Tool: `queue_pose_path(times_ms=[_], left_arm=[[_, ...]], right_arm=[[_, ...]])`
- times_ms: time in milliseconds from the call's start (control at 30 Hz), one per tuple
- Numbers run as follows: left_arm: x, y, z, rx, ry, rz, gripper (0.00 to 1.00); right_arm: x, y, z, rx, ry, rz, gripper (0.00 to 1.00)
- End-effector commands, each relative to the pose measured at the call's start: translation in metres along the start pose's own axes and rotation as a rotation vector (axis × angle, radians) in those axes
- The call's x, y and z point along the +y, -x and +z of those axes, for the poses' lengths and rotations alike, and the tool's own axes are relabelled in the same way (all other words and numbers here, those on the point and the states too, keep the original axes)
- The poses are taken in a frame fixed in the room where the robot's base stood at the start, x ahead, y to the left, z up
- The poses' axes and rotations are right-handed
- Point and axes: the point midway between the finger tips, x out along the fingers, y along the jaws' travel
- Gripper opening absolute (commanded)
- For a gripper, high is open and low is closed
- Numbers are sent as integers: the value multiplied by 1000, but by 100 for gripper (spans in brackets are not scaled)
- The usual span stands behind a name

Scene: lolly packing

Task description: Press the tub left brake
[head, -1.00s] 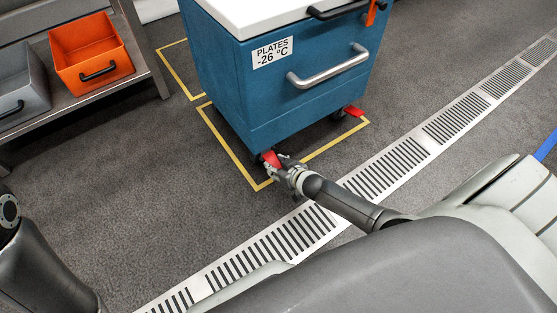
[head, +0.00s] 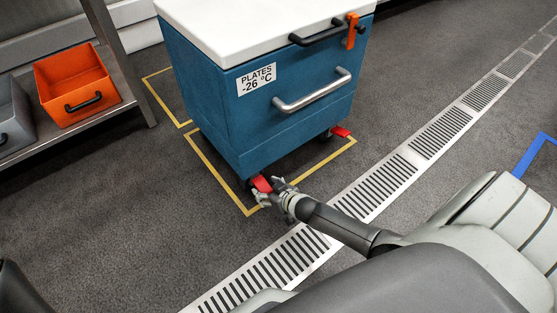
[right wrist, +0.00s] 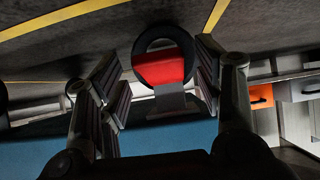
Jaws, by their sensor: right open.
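The tub is a blue chest (head: 225,115) with a white lid and a "PLATES -26 °C" label, standing on casters. Its left brake is a red pedal (head: 262,184) at the near left caster; it also shows in the right wrist view (right wrist: 163,65) against a dark round wheel. My right gripper (head: 273,193) is low by this pedal, just to its right in the head view. In the right wrist view my open fingers (right wrist: 157,78) stand on either side of the wheel and pedal. Contact cannot be told. My left gripper is out of view.
A second red pedal (head: 341,131) is at the tub's right caster. Yellow tape (head: 222,184) marks the floor around the tub. A slotted metal drain (head: 375,190) crosses the floor. A shelf at left holds an orange bin (head: 75,85) and a grey bin (head: 12,115).

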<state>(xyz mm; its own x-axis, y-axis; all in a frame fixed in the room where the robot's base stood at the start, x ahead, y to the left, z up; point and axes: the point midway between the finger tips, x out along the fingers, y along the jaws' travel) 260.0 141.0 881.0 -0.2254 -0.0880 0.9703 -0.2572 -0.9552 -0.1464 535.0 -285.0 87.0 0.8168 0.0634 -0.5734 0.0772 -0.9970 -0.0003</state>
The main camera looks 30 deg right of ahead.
Motion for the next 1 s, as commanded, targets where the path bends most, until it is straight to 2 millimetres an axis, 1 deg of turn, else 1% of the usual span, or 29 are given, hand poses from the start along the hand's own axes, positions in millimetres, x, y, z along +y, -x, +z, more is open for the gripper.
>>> queue_pose_path(times_ms=[600, 800, 1000], left_arm=[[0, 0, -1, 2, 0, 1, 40], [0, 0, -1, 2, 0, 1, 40], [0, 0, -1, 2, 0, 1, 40]], right_arm=[[-1, 89, 0, -1, 1, -2, 61], [0, 105, 0, -1, 1, -1, 61], [0, 109, -1, 1, 2, -1, 61]])
